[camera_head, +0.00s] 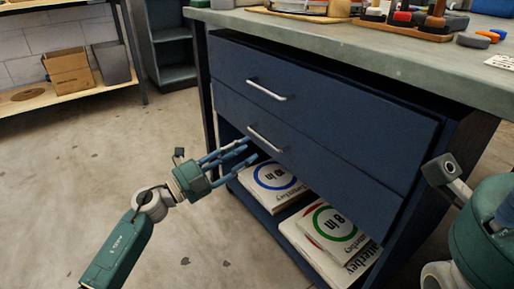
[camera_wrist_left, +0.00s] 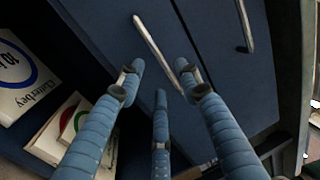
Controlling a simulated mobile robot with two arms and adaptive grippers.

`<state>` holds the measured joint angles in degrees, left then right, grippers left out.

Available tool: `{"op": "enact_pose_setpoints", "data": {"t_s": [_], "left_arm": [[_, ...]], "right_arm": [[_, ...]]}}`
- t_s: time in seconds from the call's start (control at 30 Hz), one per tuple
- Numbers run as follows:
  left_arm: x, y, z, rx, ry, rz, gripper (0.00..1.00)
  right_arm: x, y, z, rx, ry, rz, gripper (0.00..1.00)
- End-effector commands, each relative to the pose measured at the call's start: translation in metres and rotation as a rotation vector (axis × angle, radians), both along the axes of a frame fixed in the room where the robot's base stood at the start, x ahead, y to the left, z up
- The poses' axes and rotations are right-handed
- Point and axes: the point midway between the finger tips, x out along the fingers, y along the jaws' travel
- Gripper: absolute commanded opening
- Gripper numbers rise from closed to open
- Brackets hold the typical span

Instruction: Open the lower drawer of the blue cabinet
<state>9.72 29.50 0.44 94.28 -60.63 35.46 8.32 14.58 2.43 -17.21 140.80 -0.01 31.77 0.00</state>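The blue cabinet (camera_head: 212,108) has two drawers, and their fronts look flush with each other. The upper drawer (camera_head: 330,99) has a silver bar handle (camera_head: 266,90). The lower drawer (camera_head: 325,157) has a similar handle (camera_head: 264,139), which also shows in the left wrist view (camera_wrist_left: 153,42). My left gripper (camera_head: 245,149) is open and empty, just left of and below the lower handle. In the left wrist view its spread fingers (camera_wrist_left: 160,78) straddle the handle's near end; contact is unclear. My right gripper (camera_head: 507,210) is cut off at the right edge, with its fingers mostly hidden.
Boxes printed "Clatterbey" (camera_head: 273,181) lie on the open shelf below the drawers, close under my left fingers. Bare floor (camera_head: 200,240) lies left of the cabinet.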

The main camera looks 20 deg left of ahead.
Motion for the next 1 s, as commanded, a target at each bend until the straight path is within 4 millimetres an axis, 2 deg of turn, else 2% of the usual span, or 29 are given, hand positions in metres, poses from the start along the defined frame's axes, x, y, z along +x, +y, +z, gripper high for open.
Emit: {"op": "enact_pose_setpoints", "data": {"t_s": [0.1,0.3,0.63,0.67,0.83,1.0], "left_arm": [[0.017,-0.013,0.003,0.001,-0.005,0.001,0.35],[0.033,-0.025,0.007,-0.001,-0.001,0.000,0.35],[0.036,-0.028,0.008,0.000,0.001,0.001,0.35],[0.036,-0.028,0.008,0.000,0.001,0.001,0.33],[0.036,-0.028,0.008,0.000,0.001,0.001,0.00],[0.036,-0.028,0.008,0.000,0.001,0.001,0.00]], "right_arm": [[-0.006,0.000,0.000,-0.001,-0.024,-0.001,0.40],[-0.011,0.001,0.004,-0.003,-0.043,-0.002,0.40],[-0.011,0.001,0.006,-0.004,-0.045,-0.003,0.40],[-0.011,0.001,0.006,-0.004,-0.045,-0.003,0.40],[-0.011,0.001,0.005,-0.004,-0.045,-0.003,0.40],[-0.011,0.001,0.005,-0.004,-0.045,-0.002,0.40]]}}
